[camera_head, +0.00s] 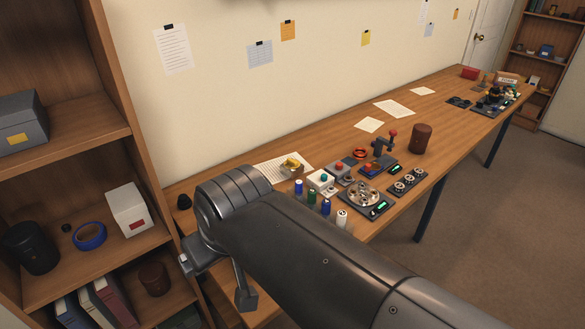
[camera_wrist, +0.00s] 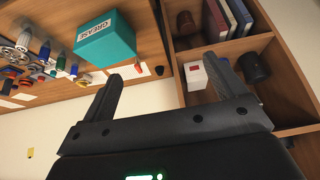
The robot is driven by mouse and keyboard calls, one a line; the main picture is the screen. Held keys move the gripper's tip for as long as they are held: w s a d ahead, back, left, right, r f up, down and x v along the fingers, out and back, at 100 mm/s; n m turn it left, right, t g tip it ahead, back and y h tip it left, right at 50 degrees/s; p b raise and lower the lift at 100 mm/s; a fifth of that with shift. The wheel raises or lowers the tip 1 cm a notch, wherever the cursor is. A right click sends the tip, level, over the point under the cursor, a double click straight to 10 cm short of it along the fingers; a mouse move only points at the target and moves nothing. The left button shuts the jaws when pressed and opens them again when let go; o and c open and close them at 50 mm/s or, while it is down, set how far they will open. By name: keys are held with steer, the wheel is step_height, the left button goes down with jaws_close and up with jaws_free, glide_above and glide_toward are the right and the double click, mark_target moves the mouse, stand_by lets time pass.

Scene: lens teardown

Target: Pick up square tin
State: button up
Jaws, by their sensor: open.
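A teal box-shaped tin (camera_wrist: 105,38) with a white label reading GREASE stands on the wooden table in the wrist view, which is turned nearly upside down. It is the only squarish tin I can make out. I cannot see it in the head view, where my arm covers part of the table. My gripper (camera_wrist: 163,69) is open, its fingers apart with nothing between them. The tin lies beyond the fingers, towards the left finger, apart from them. In the head view my gripper (camera_head: 218,282) hangs by the near left end of the table.
A wooden shelf (camera_head: 75,175) stands close left of my gripper, with a white box (camera_head: 129,209), blue tape roll (camera_head: 90,236) and books. Batteries (camera_head: 326,207), a round tray (camera_head: 363,193) and switches crowd the table's middle. Papers (camera_head: 369,125) lie by the wall.

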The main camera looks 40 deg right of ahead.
steer(key=w+d+r+m, duration=0.2)
steer(key=w+d+m, duration=0.25)
steer(key=w, duration=0.35)
steer(key=w+d+r+m, duration=0.2)
steer(key=w+d+m, duration=0.1)
steer(key=w+m, duration=0.4)
steer(key=m+g, duration=0.1)
steer(key=m, duration=2.3)
glide_above(292, 160)
steer(key=s, duration=0.4)
step_height(292, 160, down, 22)
steer(key=shift+n, duration=0.25)
steer(key=x, duration=0.5)
steer(key=shift+s+f, duration=0.1)
steer(key=shift+w+x, duration=0.15)
steer(key=shift+x, duration=1.3)
steer(key=shift+w+x, duration=0.15)
steer(key=shift+x, duration=1.25)
steer(key=shift+a, duration=0.1)
steer(key=shift+c, duration=0.4)
